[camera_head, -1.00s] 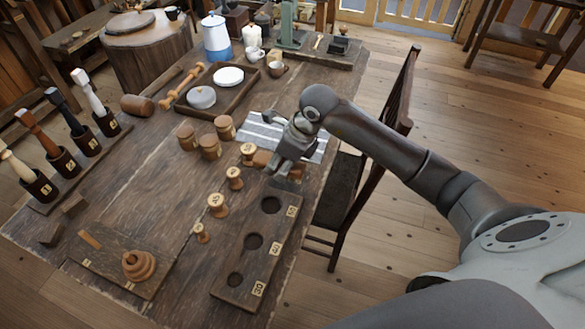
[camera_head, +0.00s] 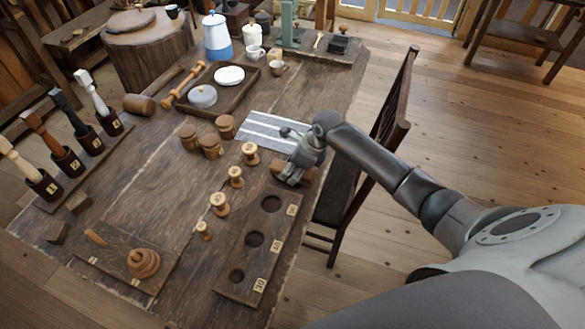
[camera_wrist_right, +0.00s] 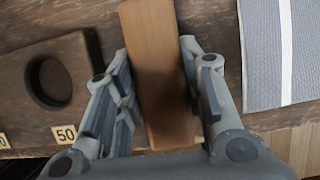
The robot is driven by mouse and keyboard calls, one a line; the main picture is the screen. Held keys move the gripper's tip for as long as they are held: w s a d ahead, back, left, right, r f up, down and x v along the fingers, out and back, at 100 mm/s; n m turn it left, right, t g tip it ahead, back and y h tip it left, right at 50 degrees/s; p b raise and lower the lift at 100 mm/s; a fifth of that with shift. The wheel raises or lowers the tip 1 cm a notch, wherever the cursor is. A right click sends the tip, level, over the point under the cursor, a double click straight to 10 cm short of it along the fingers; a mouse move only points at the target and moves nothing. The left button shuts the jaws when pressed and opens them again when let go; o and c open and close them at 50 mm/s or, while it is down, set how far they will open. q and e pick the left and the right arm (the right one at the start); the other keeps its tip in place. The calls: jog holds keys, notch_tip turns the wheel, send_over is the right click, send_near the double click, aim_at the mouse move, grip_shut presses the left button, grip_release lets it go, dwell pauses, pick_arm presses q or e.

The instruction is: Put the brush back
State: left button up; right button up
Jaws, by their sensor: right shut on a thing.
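My right gripper (camera_head: 293,179) is over the right edge of the table, between the striped cloth and the board with round holes. It is shut on a plain brown wooden block, which I take to be the brush (camera_head: 308,177). In the right wrist view the brush (camera_wrist_right: 160,75) lies lengthwise between the two fingers of the gripper (camera_wrist_right: 158,105). Its bristles are hidden. I cannot tell whether it touches the table. My left gripper is not in view.
The holed board (camera_head: 228,285) is beside the gripper, with several wooden spools (camera_head: 219,204) left of it. The striped cloth (camera_head: 262,127) lies beyond. Lidded wooden jars (camera_head: 211,147) and a dark tray (camera_head: 180,107) stand farther off. A chair (camera_head: 392,110) is against the table's right side.

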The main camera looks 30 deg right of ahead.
jog(key=shift+f, duration=0.15)
jog(key=o, duration=1)
jog(key=shift+c, duration=0.2)
jog(key=b+v, duration=0.1)
jog(key=v, duration=1.1)
jog(key=shift+r, duration=0.2)
